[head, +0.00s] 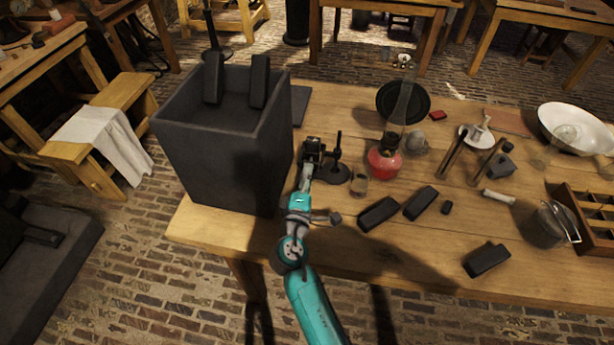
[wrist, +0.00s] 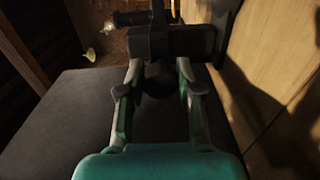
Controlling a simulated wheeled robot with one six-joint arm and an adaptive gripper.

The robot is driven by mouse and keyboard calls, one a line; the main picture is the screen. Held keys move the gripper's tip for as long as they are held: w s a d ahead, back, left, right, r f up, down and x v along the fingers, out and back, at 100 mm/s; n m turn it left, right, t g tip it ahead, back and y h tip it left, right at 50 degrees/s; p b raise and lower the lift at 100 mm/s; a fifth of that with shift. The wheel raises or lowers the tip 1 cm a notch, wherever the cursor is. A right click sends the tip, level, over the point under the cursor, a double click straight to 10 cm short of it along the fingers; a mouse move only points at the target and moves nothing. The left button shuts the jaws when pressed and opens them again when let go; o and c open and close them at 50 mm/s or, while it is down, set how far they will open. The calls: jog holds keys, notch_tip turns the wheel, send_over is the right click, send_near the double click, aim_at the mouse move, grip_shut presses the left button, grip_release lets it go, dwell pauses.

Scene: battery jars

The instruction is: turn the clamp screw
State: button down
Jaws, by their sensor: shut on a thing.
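My gripper (head: 311,160) reaches in over the front left of the table, close beside the right wall of the large dark box. In the wrist view my gripper (wrist: 158,78) has its two fingers closed around a dark rounded piece (wrist: 158,84), which looks like the clamp screw. A dark block-like clamp body (wrist: 175,43) lies just beyond the fingertips, with a short horizontal cylinder on it. In the head view the dark clamp (head: 312,146) is small and partly merged with my gripper. The screw's turn angle cannot be told.
The large dark box (head: 215,150) stands left, with two dark bars upright at its rim. A small stand (head: 335,172) is right of my gripper. The table's front edge is clear.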

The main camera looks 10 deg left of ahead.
jog(key=shift+m, duration=1.1)
jog(key=c, duration=0.7)
grip_release()
jog(key=shift+c, duration=0.2)
jog(key=s, duration=1.2)
jog(key=shift+a, duration=0.15)
